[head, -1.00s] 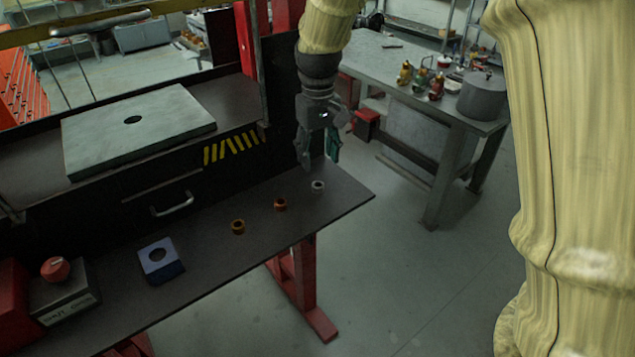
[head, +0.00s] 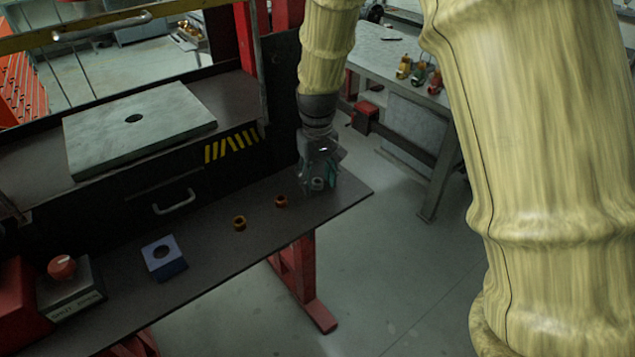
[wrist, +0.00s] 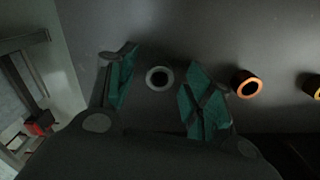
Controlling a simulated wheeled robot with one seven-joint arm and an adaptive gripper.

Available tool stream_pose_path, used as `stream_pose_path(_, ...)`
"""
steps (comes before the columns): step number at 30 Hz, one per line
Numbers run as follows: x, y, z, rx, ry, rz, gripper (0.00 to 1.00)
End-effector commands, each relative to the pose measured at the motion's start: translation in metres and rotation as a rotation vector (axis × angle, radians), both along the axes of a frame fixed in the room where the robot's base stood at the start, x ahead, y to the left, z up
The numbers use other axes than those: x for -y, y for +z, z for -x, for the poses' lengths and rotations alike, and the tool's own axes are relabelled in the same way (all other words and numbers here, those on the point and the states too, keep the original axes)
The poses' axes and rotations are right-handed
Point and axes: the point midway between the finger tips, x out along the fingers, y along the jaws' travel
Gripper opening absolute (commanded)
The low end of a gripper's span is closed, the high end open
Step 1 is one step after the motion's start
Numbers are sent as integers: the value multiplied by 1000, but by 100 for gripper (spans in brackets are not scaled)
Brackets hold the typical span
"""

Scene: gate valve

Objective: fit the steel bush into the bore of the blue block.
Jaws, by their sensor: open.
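The steel bush (head: 317,184) is a small pale ring standing on the dark bench shelf near its right end. In the wrist view the steel bush (wrist: 159,78) lies between the two teal finger pads, with a gap on each side. My gripper (head: 318,180) is open and lowered around the bush; in the wrist view my gripper (wrist: 160,88) holds nothing. The blue block (head: 164,258) sits on the shelf to the left, its round dark bore facing up and empty. The block is not in the wrist view.
An orange-brown bush (head: 281,201) and a brass bush (head: 239,223) stand between the steel bush and the block. A box with a red button (head: 62,267) stands at the shelf's left end. A drawer handle (head: 174,203) juts out behind. The shelf's front edge is open.

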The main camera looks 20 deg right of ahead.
Motion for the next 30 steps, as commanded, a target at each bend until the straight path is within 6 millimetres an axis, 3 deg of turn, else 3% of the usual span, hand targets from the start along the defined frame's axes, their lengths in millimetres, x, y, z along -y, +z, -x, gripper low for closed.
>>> stream_pose_path(5,0,0,0,0,0,0,51)
stream_pose_path(12,0,0,0,0,0,0,8)
stream_pose_path(14,0,0,0,0,0,0,0)
stream_pose_path(23,0,1,0,1,1,0,0)
stream_pose_path(30,0,16,-1,3,1,0,0)
